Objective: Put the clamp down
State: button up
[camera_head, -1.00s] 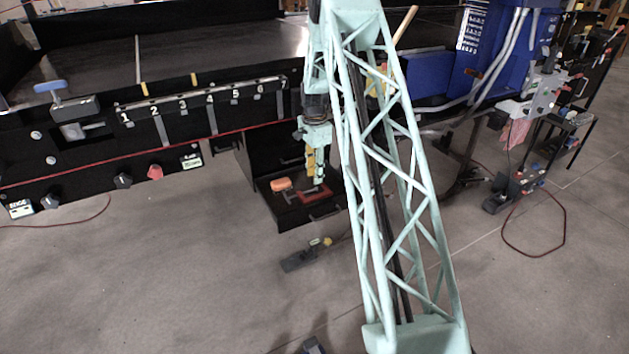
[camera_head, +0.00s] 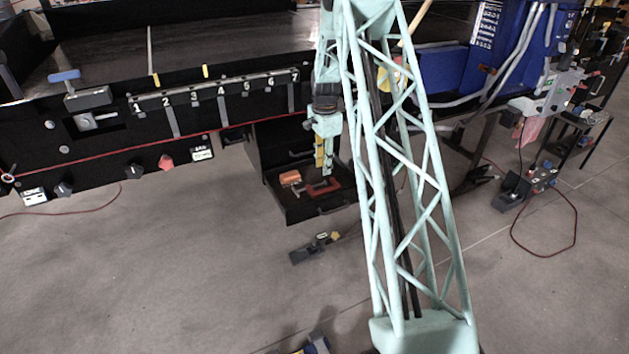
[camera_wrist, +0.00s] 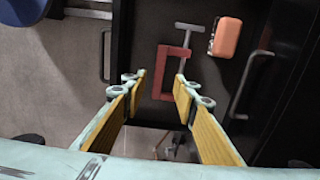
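The red clamp (camera_head: 326,187) with a grey screw bar lies in the open black drawer (camera_head: 300,217) below the conveyor. In the wrist view the clamp (camera_wrist: 165,82) shows beyond the gap between my fingertips, with its grey T-bar pointing away. My gripper (camera_head: 325,170) points down over the drawer, just above the clamp. In the wrist view my gripper (camera_wrist: 161,76) has its two yellow-padded fingers apart, with nothing pinched between them. The exact height of the fingertips above the clamp is hard to tell.
An orange box-like object (camera_head: 290,178) lies beside the clamp in the drawer; it also shows in the wrist view (camera_wrist: 226,38). The black conveyor front with numbered hooks (camera_head: 215,92) stands to the left. A dark tool (camera_head: 315,247) lies on the floor, which is otherwise largely clear.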

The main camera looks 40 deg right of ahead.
jog(key=s+a+r+n+t, duration=0.1)
jog(key=s+a+r+n, duration=0.1)
jog(key=a+r, duration=0.65)
jog(key=s+a+r+n, duration=0.1)
jog(key=a+r+n, duration=0.35)
jog(key=r, duration=0.75)
jog(key=s+a+r+n, duration=0.3)
jog(key=s+a+r, duration=0.7)
jog(key=a+r, duration=0.5)
jog(key=s+a+r+n+t, duration=0.1)
jog(key=s+a+r+n, duration=0.25)
jog(key=s+a, duration=0.4)
jog(key=s+a+r+n+t, duration=0.15)
jog(key=s+a+r, duration=0.25)
jog(key=s, duration=0.6)
jog(key=s+a+n, duration=0.3)
jog(key=s, duration=0.6)
jog(key=s+a+f+n, duration=0.1)
jog(key=s+a+n, duration=0.2)
jog(key=s, duration=0.7)
jog(key=shift+a, duration=0.6)
jog(key=shift+f, duration=0.1)
jog(key=shift+c, duration=0.4)
